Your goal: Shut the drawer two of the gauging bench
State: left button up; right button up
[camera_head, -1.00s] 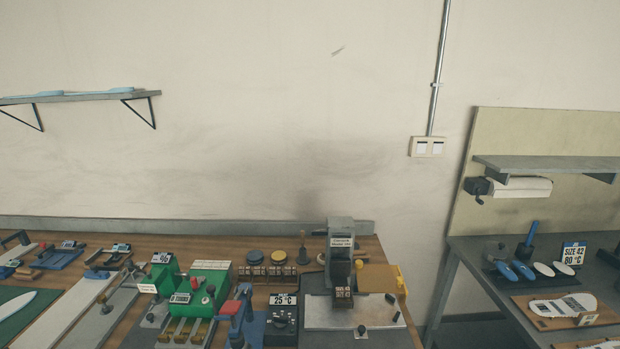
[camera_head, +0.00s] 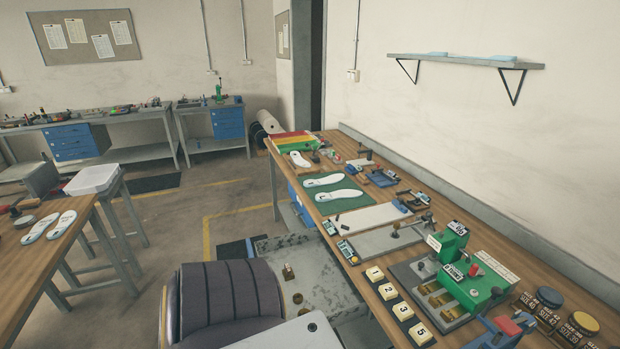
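A long wooden bench (camera_head: 284,168) with gauges and tools runs along the right wall and may be the gauging bench. A blue unit (camera_head: 301,207) shows partly below its left edge; the bench hides much of it, and I cannot tell whether a drawer stands open. Blue drawer units also sit under the back workbenches, one at the left (camera_head: 72,143) and one near the corner (camera_head: 228,123). They look shut at this distance. I cannot make out drawer numbers. Neither of my grippers is in view.
White insoles lie on a green mat (camera_head: 375,194) on the wooden bench. Numbered tiles (camera_head: 388,292) and a green device (camera_head: 470,276) stand nearer. A wooden table (camera_head: 22,258) and a white bin (camera_head: 92,180) are at the left. Open floor (camera_head: 180,225) lies between.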

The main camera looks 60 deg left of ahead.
aim_at(324, 284)
jog(key=k+u, duration=0.1)
jog(key=u, duration=0.85)
jog(key=k+u, duration=0.15)
jog(key=u, duration=0.8)
jog(key=k+j+u, duration=0.1)
jog(key=u, duration=0.4)
